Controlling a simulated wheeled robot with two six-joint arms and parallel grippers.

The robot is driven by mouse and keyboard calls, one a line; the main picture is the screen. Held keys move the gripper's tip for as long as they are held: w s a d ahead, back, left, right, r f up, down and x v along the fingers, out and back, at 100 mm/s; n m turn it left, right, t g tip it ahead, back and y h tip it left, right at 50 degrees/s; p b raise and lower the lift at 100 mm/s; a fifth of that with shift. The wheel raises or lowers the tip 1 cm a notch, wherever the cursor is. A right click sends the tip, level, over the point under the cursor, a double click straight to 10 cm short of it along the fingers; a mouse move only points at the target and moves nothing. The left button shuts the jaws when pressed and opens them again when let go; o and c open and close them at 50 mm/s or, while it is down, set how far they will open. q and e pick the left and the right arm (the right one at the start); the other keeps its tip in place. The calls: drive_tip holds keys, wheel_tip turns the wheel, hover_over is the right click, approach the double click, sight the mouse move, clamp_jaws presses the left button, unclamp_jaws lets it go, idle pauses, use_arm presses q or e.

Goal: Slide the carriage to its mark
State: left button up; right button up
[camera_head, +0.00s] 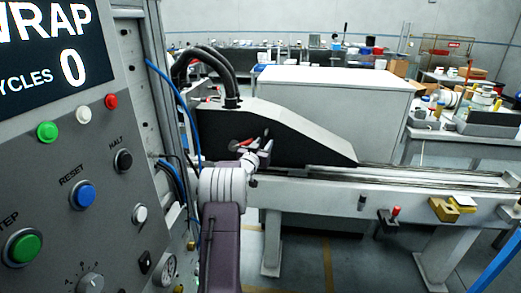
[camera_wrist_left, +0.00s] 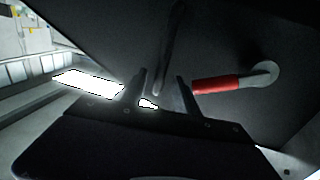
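The carriage (camera_head: 290,130) is a dark, wedge-shaped housing with a light top edge. It sits at the left part of the long rail (camera_head: 430,178). Its dark face fills much of the left wrist view (camera_wrist_left: 225,40). On that face are a red-gripped lever (camera_wrist_left: 215,85) and a slim dark upright bar (camera_wrist_left: 168,50). My left gripper (camera_wrist_left: 160,88) is open at the face, its two fingers apart on either side of the bar's lower end. I cannot tell whether they touch it. In the head view my left gripper (camera_head: 262,152) partly covers the lever area. No mark is clearly identifiable.
A control panel (camera_head: 75,180) with buttons stands close on the left. A red-handled clamp (camera_head: 393,214) and a yellow block (camera_head: 445,209) are on the rail's front side. The rail right of the carriage looks clear. A large grey cabinet (camera_head: 345,105) stands behind.

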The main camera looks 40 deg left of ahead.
use_arm(q)
drive_tip(key=v, duration=0.6)
drive_tip(key=shift+s+d, duration=0.15)
drive_tip(key=shift+s, duration=0.05)
